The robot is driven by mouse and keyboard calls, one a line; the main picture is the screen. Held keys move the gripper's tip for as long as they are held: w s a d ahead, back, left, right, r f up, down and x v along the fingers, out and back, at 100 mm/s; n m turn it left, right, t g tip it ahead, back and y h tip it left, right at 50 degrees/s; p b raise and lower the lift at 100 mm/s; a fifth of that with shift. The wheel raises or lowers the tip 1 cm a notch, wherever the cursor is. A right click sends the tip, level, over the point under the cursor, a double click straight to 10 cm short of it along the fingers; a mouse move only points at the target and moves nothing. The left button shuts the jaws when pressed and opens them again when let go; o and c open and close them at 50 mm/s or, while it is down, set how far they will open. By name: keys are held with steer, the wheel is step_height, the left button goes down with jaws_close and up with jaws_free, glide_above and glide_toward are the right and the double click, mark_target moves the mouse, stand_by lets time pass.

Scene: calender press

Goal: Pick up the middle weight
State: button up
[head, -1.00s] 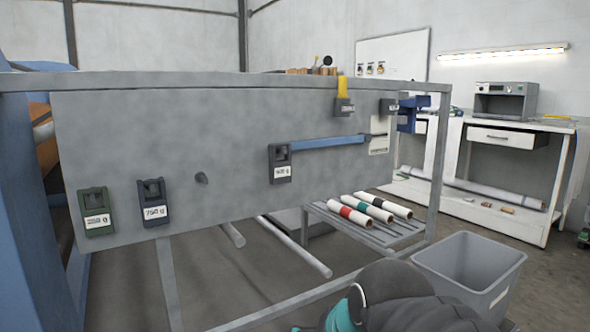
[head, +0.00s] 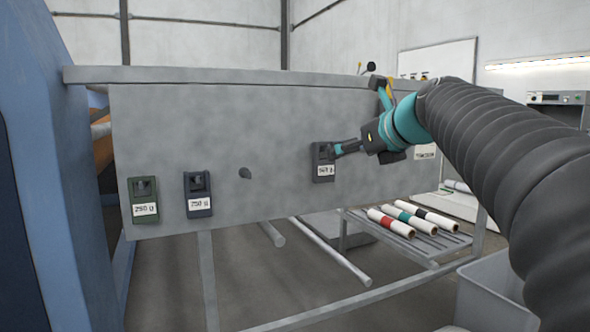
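Rolls with coloured bands (head: 400,222) lie on a low rack (head: 420,243). A grey bin (head: 485,290) stands at lower right. A blue machine side (head: 70,160) closes off the left.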

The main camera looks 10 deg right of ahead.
mark_target(324, 159)
steer(key=shift+m, duration=0.3)
steer(key=x, duration=0.8)
steer(key=shift+w+r, duration=0.1)
steer(key=shift+w, duration=0.25)
steer(key=shift+d+b+x, duration=0.2)
steer(key=shift+b+x, duration=0.35)
steer(key=shift+x, duration=2.1)
jaws_close()
steer(key=shift+r, duration=0.1)
steer(key=shift+r, duration=0.25)
steer(key=shift+r+p, duration=0.5)
steer(key=shift+r, duration=0.05)
steer(key=s+d, duration=0.2)
steer(key=s, duration=0.6)
steer(key=s+d+b, duration=0.1)
steer(key=s+d, duration=0.2)
steer(key=s, duration=0.6)
steer(key=shift+d, duration=0.25)
steer(key=shift+f, duration=0.15)
